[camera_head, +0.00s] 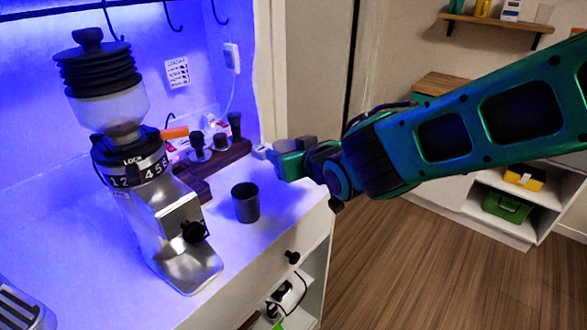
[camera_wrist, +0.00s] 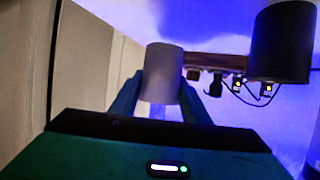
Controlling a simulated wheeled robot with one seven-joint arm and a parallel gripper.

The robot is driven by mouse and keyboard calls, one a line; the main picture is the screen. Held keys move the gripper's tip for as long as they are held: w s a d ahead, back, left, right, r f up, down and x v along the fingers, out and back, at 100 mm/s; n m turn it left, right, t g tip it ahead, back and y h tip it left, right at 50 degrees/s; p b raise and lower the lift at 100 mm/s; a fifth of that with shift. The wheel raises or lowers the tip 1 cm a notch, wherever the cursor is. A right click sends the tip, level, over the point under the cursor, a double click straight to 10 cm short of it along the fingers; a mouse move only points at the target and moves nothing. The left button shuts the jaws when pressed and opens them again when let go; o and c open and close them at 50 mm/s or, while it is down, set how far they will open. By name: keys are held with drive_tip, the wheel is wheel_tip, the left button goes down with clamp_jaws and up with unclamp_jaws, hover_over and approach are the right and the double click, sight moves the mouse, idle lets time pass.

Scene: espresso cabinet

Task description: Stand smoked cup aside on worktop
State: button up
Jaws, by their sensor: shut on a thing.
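The smoked cup (camera_wrist: 161,72), a pale grey cylinder, sits between both fingers of my gripper (camera_wrist: 160,92) in the wrist view, and the gripper is shut on it. In the head view my gripper (camera_head: 268,155) is over the right part of the worktop (camera_head: 285,205), near the back. There the held cup is mostly hidden, with at most a small pale bit showing at the fingertips. I cannot tell whether it touches the worktop. A second, dark cup (camera_head: 246,203) stands upright on the worktop, in front of my gripper. It also shows large at right in the wrist view (camera_wrist: 283,42).
A tall coffee grinder (camera_head: 155,195) stands left of the dark cup. A brown wooden rack (camera_head: 228,156) with several dark-handled tools lies behind it. The worktop is bare right of the dark cup, up to its right edge. A drawer knob (camera_head: 292,257) sticks out below.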

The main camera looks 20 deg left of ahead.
drive_tip(key=shift+w+d+f, duration=0.25)
drive_tip(key=shift+w+f, duration=0.05)
drive_tip(key=shift+f, duration=1.9)
drive_tip(key=shift+f, duration=0.1)
drive_tip(key=o, duration=1.1)
drive_tip(key=v, duration=1.2)
drive_tip(key=shift+d, duration=0.1)
